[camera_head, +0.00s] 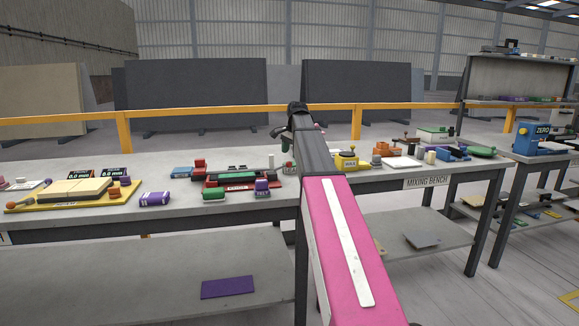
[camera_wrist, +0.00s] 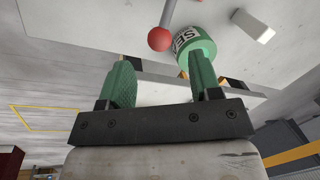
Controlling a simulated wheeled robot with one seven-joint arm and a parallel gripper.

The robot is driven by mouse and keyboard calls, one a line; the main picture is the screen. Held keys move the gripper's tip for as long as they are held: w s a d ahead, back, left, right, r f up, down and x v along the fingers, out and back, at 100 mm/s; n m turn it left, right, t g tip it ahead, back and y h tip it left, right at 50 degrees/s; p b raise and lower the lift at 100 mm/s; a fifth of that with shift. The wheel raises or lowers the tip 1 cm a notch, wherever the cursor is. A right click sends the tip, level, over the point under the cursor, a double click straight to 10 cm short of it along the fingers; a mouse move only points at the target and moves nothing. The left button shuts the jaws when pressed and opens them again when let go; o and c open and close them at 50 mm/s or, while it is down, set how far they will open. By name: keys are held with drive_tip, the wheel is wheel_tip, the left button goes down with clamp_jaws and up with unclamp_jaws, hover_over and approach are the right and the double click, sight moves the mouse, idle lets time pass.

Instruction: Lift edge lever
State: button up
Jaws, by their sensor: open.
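A lever with a red ball knob (camera_wrist: 159,39) on a thin metal rod (camera_wrist: 168,12) shows at the top of the wrist view. I take it for the edge lever; the rod's base is out of frame. My gripper (camera_wrist: 158,62) has two green-padded fingers, spread apart with nothing between them. The knob appears just beyond the fingertips, between their lines and apart from them. In the head view my gripper (camera_head: 279,131) is partly seen above the bench, mostly hidden by my arm.
A green cylinder with white lettering (camera_wrist: 196,46) stands close to the right finger and the knob; whether they touch is unclear. A white block (camera_wrist: 254,25) lies farther right. The grey bench (camera_head: 250,205) holds many small items, including a yellow board (camera_head: 75,206) at left.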

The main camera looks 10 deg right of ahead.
sight(289, 163)
drive_tip(key=f, duration=0.4)
drive_tip(key=w+f, duration=0.1)
drive_tip(key=f, duration=0.1)
drive_tip(key=shift+a+f, duration=0.25)
drive_tip(key=shift+a, duration=0.1)
clamp_jaws()
